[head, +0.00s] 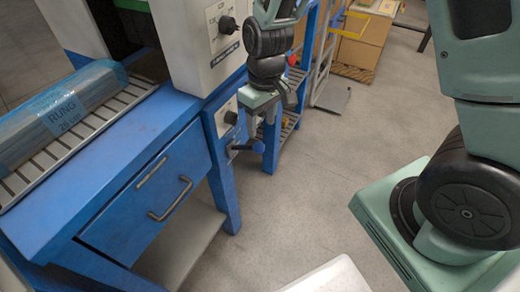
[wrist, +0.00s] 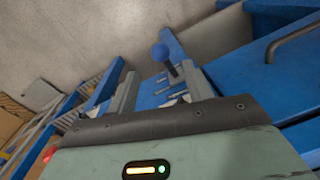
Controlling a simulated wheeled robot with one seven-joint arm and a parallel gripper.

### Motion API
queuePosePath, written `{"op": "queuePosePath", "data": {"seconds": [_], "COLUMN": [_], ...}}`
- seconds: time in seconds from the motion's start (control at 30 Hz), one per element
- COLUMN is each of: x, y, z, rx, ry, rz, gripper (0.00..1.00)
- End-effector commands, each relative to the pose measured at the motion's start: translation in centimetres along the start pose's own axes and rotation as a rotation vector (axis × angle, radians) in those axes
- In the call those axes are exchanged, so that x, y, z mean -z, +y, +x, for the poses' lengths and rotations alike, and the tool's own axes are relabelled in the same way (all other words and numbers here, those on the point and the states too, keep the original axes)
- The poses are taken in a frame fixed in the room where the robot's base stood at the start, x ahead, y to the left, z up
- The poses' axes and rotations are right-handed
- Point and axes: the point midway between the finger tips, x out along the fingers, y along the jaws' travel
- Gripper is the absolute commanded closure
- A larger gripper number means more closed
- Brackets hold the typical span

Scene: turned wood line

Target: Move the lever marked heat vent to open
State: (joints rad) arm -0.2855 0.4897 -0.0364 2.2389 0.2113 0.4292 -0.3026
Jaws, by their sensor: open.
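A lever with a blue ball knob (head: 258,146) sticks out from the lower panel on the side of the blue machine. It also shows in the wrist view as a blue ball (wrist: 159,52) on a dark stem. The heat vent marking is not readable in either view. My gripper (head: 262,138) is open and empty, just above and around the lever's place in the head view. In the wrist view my gripper (wrist: 158,74) has its two fingers apart, with the ball showing between and past the fingertips. Whether either finger touches the lever cannot be told.
Cardboard boxes (head: 362,45) stand at the back. The grey floor (head: 300,190) right of the machine is clear.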

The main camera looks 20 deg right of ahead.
Motion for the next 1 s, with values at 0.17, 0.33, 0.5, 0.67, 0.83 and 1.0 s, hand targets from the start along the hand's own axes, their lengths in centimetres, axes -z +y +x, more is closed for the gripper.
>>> {"op": "queuePosePath", "data": {"seconds": [0.17, 0.33, 0.5, 0.67, 0.83, 1.0], "x": [-0.2, -0.1, -0.1, 0.0, 0.0, 0.0], "y": [0.1, 0.0, 0.0, 0.0, 0.0, 0.0], "z": [4.1, 7.2, 9.1, 9.8, 9.9, 9.9], "rx": [0.001, 0.001, 0.000, 0.000, 0.000, 0.000], "ry": [-0.006, -0.004, -0.002, 0.000, 0.000, 0.000], "rz": [0.001, 0.001, 0.000, 0.000, 0.000, 0.000], "gripper": [0.49, 0.49, 0.49, 0.49, 0.49, 0.69]}}
